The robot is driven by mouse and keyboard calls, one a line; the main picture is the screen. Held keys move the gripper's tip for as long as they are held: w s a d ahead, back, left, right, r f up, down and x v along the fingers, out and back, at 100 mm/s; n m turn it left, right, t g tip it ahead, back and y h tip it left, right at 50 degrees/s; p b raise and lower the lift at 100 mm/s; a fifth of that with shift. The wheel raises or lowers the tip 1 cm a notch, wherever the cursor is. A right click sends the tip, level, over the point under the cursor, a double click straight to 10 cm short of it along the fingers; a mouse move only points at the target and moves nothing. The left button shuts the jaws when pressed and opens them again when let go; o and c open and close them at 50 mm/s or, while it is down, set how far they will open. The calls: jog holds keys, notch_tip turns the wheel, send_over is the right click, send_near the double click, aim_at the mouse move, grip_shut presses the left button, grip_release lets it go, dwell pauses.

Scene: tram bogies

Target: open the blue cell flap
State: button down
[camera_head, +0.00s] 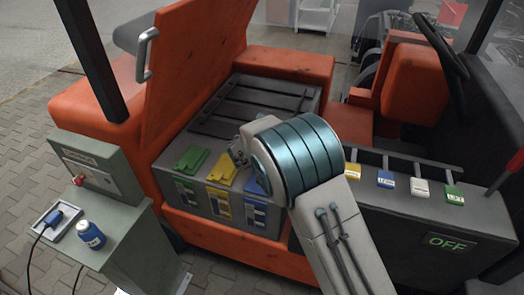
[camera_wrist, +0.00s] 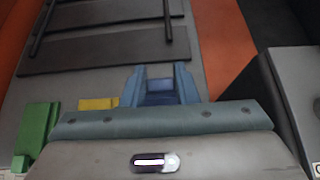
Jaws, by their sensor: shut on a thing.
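The blue cell flap (camera_wrist: 160,84) shows in the wrist view just beyond the grey-teal bar of my gripper (camera_wrist: 160,108). My gripper is shut on the flap; the bar hides its near part, so I cannot tell how far it is raised. In the head view only a bit of the blue flap (camera_head: 252,186) shows beside my arm, at the right end of a row of three. The green flap (camera_head: 191,159) and the yellow flap (camera_head: 222,171) lie to its left on the grey battery box (camera_head: 205,204).
The raised orange cover (camera_head: 190,75) stands behind and left of the box. A dark panel with coloured tags (camera_head: 385,179) and an OFF sign (camera_head: 451,243) is at the right.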

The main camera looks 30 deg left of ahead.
jog(key=shift+w+a+r, duration=0.15)
jog(key=shift+w, duration=0.75)
jog(key=c, duration=1.4)
grip_release()
jog(key=shift+o, duration=1.4)
jog(key=shift+w, duration=0.1)
jog(key=b+v, duration=0.2)
jog(key=v, duration=1.2)
jog(key=shift+b, duration=0.35)
